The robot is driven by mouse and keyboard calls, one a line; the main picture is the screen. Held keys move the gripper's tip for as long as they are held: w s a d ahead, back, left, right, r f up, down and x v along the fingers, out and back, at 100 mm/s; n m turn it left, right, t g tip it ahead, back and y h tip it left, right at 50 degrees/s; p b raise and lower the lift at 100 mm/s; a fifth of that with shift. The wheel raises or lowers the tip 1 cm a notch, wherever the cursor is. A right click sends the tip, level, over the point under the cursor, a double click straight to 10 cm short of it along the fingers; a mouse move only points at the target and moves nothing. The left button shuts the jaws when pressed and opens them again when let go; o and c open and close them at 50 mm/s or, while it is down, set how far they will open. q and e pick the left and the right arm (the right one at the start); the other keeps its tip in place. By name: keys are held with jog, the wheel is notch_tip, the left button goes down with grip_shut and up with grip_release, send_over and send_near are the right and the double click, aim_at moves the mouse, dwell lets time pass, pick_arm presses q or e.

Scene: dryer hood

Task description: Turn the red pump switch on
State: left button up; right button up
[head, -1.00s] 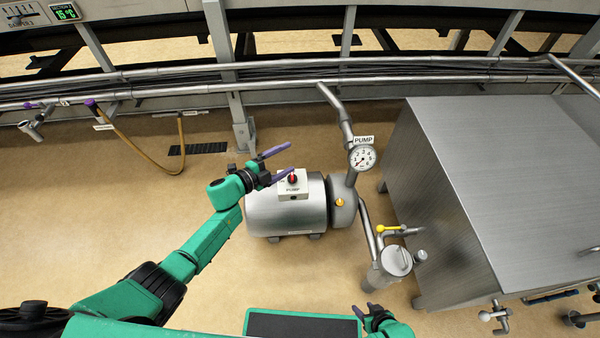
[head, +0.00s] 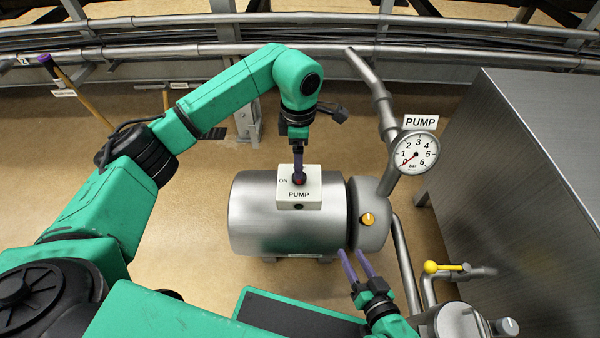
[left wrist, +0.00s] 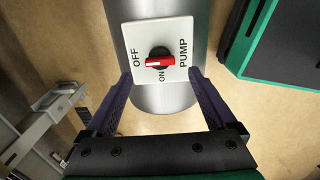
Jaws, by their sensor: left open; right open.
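The red pump switch (head: 299,179) is a small red knob on a white box (head: 312,201) marked ON and PUMP, on top of the steel pump (head: 262,225). In the left wrist view the knob (left wrist: 160,60) lies crosswise, in line with the OFF side; ON is on the gripper's side. My left gripper (head: 298,165) points at the knob from the far side and partly hides it. Its open fingers (left wrist: 160,74) show either side of the box's near edge, with nothing between them; contact cannot be told. My right gripper (head: 356,257) is open and empty below the pump's right end.
A pressure gauge (head: 416,153) on the pipe reads near 0. An orange knob (head: 368,219) sits on the pump's end. A yellow-handled valve (head: 441,267) and a large steel cabinet (head: 530,180) stand at the right. Pipes run along the back.

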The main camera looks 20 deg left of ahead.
pick_arm(q)
notch_tip(320, 180, down, 5)
jog(key=shift+f+b, duration=0.1)
jog(key=shift+b, duration=0.5)
pick_arm(e)
notch_tip(320, 180, down, 2)
jog(key=shift+f, duration=0.1)
pick_arm(q)
jog(key=c, duration=1.4)
